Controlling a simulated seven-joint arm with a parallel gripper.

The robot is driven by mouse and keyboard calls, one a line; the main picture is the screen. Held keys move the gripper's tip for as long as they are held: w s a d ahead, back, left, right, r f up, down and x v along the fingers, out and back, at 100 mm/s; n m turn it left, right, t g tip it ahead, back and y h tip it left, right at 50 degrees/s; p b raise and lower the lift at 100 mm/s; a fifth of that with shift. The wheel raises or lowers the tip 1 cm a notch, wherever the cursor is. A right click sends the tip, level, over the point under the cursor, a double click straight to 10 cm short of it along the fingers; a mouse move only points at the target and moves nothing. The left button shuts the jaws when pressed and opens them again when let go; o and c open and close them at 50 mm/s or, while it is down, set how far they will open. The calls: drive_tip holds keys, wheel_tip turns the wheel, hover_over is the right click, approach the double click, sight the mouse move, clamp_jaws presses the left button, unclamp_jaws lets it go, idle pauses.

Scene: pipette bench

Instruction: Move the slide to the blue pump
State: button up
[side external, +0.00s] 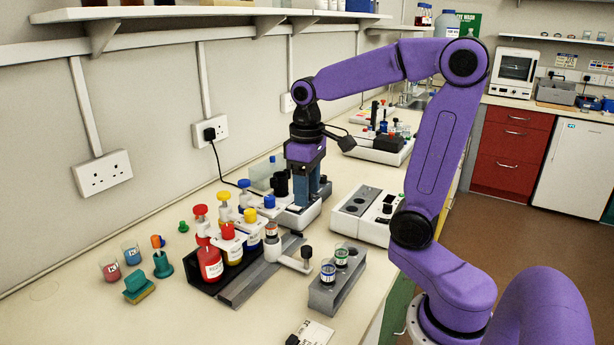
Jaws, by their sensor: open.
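A white slide (272,251) sits on a grey rail (244,286) that runs along the front of the pump rack. It carries a small vial with an orange-and-white label, and a side arm with a black knob (307,253) sticks out to the right. The slide stands toward the far end of the rail, close to the blue pump (269,202); exact alignment cannot be told. Red and yellow pumps stand nearer the camera. My gripper (306,197) is open and points down behind the slide, above a white device, apart from the slide. The device partly hides behind the fingers.
A grey block with two vials (329,293) stands right of the slide, near the bench edge. A white box with dark wells (370,212) lies behind it. Beakers (131,253) and a green-yellow sponge (139,288) are at left. Bench is clear at front left.

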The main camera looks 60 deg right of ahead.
drive_tip(key=shift+r, duration=1.3)
drive_tip(key=shift+a+f, duration=0.1)
drive_tip(key=s+a+f+n, duration=0.4)
drive_tip(key=s+a+n, duration=0.1)
drive_tip(key=s, duration=0.3)
drive_tip(key=s+a+f+n, duration=0.5)
drive_tip(key=s, duration=0.4)
drive_tip(key=shift+s+a+n, duration=0.3)
drive_tip(key=shift+n, duration=0.1)
